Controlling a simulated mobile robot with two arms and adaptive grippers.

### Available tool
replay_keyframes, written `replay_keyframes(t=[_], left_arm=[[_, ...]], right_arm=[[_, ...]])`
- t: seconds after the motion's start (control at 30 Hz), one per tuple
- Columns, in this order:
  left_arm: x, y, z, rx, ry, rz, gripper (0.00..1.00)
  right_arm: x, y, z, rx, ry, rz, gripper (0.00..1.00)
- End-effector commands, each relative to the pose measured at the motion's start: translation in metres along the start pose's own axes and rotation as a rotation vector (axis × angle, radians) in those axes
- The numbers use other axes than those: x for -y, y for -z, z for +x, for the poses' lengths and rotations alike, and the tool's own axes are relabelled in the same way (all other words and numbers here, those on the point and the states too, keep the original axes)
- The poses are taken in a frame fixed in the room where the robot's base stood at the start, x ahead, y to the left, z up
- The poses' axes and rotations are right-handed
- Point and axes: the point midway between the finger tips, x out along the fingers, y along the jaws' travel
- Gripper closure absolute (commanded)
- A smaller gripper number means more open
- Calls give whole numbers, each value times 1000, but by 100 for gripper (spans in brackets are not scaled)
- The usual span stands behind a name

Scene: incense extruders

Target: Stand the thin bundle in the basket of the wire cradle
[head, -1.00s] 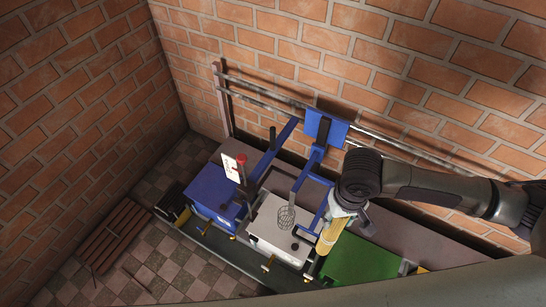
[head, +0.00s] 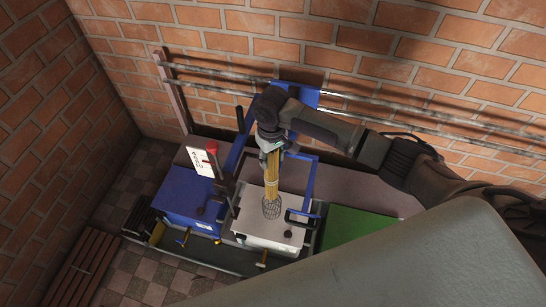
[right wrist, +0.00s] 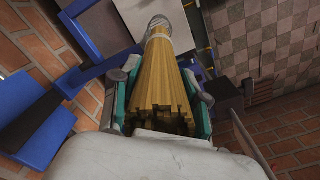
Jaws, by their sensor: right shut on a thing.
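The thin bundle (head: 271,178) is a sheaf of tan sticks with a pale tie near its lower part. My right gripper (head: 271,147) is shut around its upper part and holds it about upright. The wire cradle's basket (head: 271,209) is a small grey mesh cup above the white box. The bundle's lower end meets the basket's rim in the head view; I cannot tell how far inside it is. In the right wrist view the bundle (right wrist: 164,80) runs from between my fingers to the wire mesh (right wrist: 158,24). My left gripper is not in view.
A white box (head: 255,228) stands below the basket, between a blue box (head: 187,192) and a green panel (head: 352,226). A blue frame (head: 309,178) stands close beside the bundle. A red-knobbed lever (head: 212,147) and a white card (head: 200,162) are to the left. Metal rails run along the brick wall.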

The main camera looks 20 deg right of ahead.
Motion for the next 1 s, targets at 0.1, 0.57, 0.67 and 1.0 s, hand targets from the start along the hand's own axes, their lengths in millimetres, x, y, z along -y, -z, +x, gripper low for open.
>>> replay_keyframes(t=[0.1,0.57,0.67,1.0], left_arm=[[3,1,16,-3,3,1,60],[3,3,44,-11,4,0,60],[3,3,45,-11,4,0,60],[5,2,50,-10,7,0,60]], right_arm=[[3,0,14,-2,0,-2,100],[7,-4,46,1,0,-1,100],[5,-6,55,1,1,0,100],[-3,-13,86,1,-1,3,100]])
